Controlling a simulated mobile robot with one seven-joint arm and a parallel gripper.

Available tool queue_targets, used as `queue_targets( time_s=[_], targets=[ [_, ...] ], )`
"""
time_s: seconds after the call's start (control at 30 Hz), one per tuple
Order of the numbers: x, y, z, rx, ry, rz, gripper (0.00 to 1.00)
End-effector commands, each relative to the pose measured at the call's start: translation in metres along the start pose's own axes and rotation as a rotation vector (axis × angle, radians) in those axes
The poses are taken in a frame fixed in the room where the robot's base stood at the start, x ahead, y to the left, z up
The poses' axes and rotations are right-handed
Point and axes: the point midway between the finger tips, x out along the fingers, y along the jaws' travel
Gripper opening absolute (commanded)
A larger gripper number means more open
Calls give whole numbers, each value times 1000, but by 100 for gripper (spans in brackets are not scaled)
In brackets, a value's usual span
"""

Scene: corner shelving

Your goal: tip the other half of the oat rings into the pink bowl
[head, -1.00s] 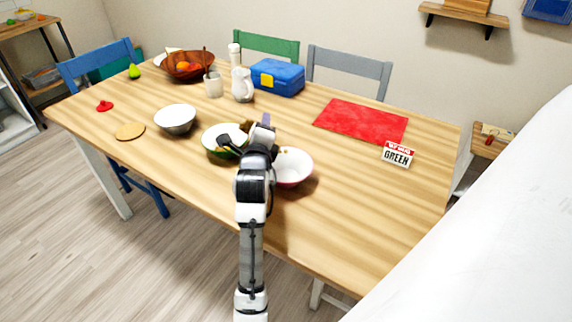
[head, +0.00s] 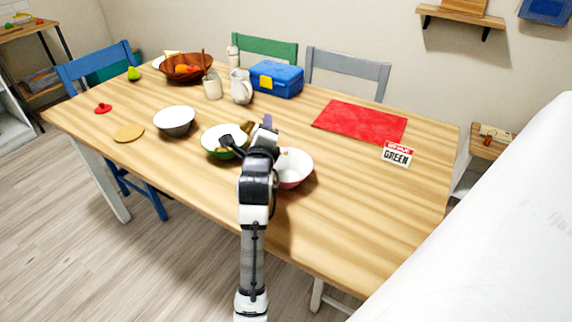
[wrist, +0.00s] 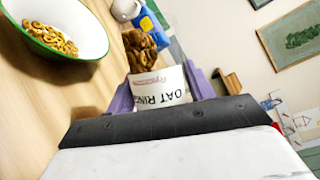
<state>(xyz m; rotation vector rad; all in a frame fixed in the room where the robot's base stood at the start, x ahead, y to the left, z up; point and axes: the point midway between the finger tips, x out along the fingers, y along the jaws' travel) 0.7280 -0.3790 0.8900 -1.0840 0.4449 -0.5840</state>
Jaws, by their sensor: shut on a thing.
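My gripper (wrist: 157,75) is shut on a clear container with a white label (wrist: 160,88) reading "OAT RIN…", held between its purple fingers. Brown oat rings (wrist: 140,48) show inside the container above the label. In the head view my gripper (head: 258,132) is above the table between the green-rimmed bowl and the pink bowl (head: 295,170), which is white inside and partly hidden by my arm. The pink bowl is out of the wrist view. The green-rimmed bowl (wrist: 88,22) holds a heap of oat rings. It also shows in the head view (head: 211,150).
A jug (head: 241,87), a cup (head: 212,88) and a blue lunchbox (head: 276,78) stand behind. A red mat (head: 360,122) and a sign (head: 397,155) lie right. The front right is clear.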

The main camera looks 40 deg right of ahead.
Motion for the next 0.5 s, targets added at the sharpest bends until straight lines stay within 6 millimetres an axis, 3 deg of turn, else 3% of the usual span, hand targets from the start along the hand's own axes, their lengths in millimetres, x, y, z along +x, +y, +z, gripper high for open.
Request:
queue_targets(
  time_s=[0.5],
  targets=[
    [3,-2,-4,28,-9,-15,18]
  ],
)
